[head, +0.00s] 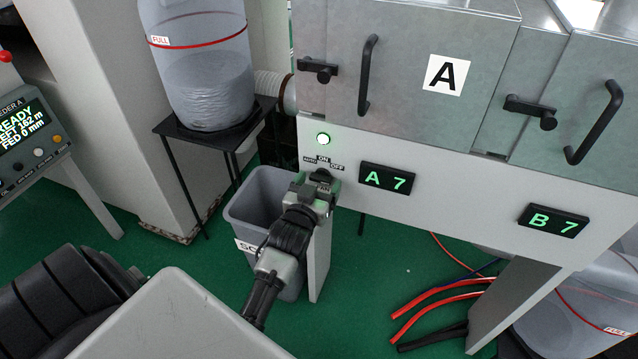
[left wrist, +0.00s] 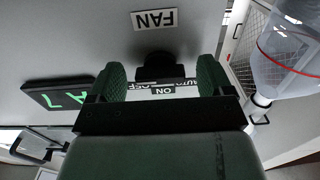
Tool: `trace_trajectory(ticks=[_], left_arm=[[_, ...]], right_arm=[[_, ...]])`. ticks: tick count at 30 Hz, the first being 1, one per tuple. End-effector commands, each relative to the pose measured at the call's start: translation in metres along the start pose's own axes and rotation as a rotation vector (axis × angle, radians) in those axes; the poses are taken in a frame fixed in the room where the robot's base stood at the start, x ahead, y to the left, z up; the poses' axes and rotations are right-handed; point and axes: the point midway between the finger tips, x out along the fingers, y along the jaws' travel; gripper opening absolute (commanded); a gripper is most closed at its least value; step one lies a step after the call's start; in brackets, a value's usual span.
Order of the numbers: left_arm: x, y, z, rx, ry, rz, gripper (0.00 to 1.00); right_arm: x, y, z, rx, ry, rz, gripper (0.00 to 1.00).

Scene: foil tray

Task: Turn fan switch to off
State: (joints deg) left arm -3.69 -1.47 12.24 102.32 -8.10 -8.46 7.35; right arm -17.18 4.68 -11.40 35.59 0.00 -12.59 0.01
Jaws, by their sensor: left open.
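The fan switch is a dark knob (left wrist: 158,66) on the pale panel, under an upside-down FAN label (left wrist: 154,19) in the left wrist view. AUTO, ON and OFF labels (left wrist: 163,90) show near it. I cannot tell which one the knob points at. My left gripper (left wrist: 160,78) is open, with one green finger on each side of the knob; contact cannot be told. In the head view, my left gripper (head: 321,178) is at the panel just below the ON label (head: 323,159) and hides most of the knob. My right gripper is not in view.
Displays A 7 (head: 388,180) and B 7 (head: 553,221) are to the right. A grey bin (head: 262,196) stands below, near my left arm. Black door handles (head: 367,75) stick out above. Red hoses (head: 440,300) lie on the floor.

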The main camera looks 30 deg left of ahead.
Motion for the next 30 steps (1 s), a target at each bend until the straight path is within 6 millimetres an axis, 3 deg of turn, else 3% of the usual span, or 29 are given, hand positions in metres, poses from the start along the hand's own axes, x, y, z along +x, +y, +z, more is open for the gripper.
trace_trajectory(ticks=[10, 18, 20, 30], left_arm=[[0.004, 0.0001, 0.0, 0.0, 0.0, 0.0, 0.79], [0.0038, 0.0002, 0.0, 0.0, 0.0, 0.0, 0.38], [0.0037, 0.0002, 0.0, 0.0, 0.0, 0.0, 0.32], [0.0037, 0.0006, -0.0015, -0.063, -0.001, 0.0, 0.32]], right_arm=[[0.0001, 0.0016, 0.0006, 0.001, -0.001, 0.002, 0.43], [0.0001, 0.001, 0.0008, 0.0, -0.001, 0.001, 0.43], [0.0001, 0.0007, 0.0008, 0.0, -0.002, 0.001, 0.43], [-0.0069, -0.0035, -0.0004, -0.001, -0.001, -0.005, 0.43]])
